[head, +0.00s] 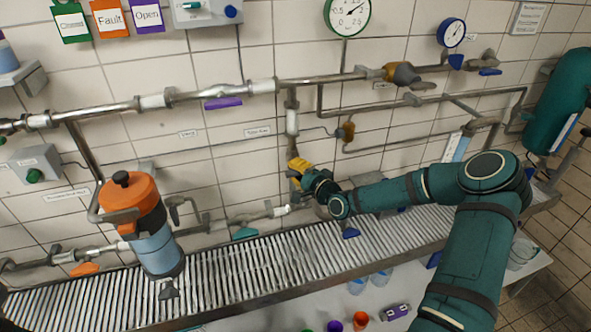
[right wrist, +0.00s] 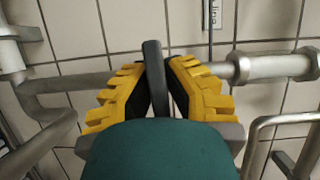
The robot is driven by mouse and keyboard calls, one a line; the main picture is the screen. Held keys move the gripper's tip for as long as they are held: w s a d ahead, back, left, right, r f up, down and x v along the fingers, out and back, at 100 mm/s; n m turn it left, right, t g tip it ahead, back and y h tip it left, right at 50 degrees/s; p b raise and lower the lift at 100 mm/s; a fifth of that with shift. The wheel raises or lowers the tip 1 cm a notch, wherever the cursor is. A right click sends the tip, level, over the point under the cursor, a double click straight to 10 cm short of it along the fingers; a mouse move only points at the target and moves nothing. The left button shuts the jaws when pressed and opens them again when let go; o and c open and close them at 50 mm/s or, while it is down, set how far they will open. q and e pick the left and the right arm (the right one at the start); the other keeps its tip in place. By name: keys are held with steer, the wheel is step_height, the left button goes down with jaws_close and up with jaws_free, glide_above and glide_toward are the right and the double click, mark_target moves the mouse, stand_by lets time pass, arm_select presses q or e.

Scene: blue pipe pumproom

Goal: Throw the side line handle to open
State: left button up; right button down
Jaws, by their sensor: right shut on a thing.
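My right gripper (head: 298,164) reaches in from the right to the wall pipework, at the vertical branch pipe (head: 292,120). In the right wrist view its yellow-padded fingers (right wrist: 156,68) are shut on both sides of an upright dark grey bar, which I take for the side line handle (right wrist: 153,58). The bar's top sticks out beyond the fingertips; its lower part is hidden by the fingers and the green gripper body. In the head view the handle is hidden by the gripper. My left gripper is not in view.
The main pipe (head: 205,95) with a purple handle (head: 222,103) runs above. A teal handle (head: 245,233) and an orange handle (head: 85,268) sit on the lower line. An orange-topped blue canister (head: 155,235) stands left. A slatted grating (head: 240,272) runs below.

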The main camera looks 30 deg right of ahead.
steer(key=n+g+b, duration=0.1)
steer(key=n, duration=0.2)
steer(key=shift+h, duration=0.3)
steer(key=shift+f+n+g+h+b, duration=0.2)
steer(key=shift+n+g+h+b, duration=0.25)
steer(key=shift+n+b, duration=0.55)
steer(key=n+g+h+b, duration=0.1)
steer(key=n+b, duration=0.1)
steer(key=b, duration=0.1)
steer(key=n+g+h+b, duration=0.1)
steer(key=n+b, duration=0.2)
steer(key=b, duration=0.1)
steer(key=shift+d+f+n+h, duration=0.1)
steer(key=shift+f+n+h, duration=0.05)
steer(key=shift+n+h, duration=0.6)
steer(key=shift+n, duration=0.05)
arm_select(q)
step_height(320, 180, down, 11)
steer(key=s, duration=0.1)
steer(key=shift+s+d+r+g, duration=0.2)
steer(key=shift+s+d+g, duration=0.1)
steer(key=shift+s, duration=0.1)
arm_select(e)
steer(key=shift+d+n+g+h, duration=0.25)
steer(key=shift+n+h, duration=0.15)
steer(key=shift+n, duration=0.4)
steer(key=c, duration=1)
jaws_free()
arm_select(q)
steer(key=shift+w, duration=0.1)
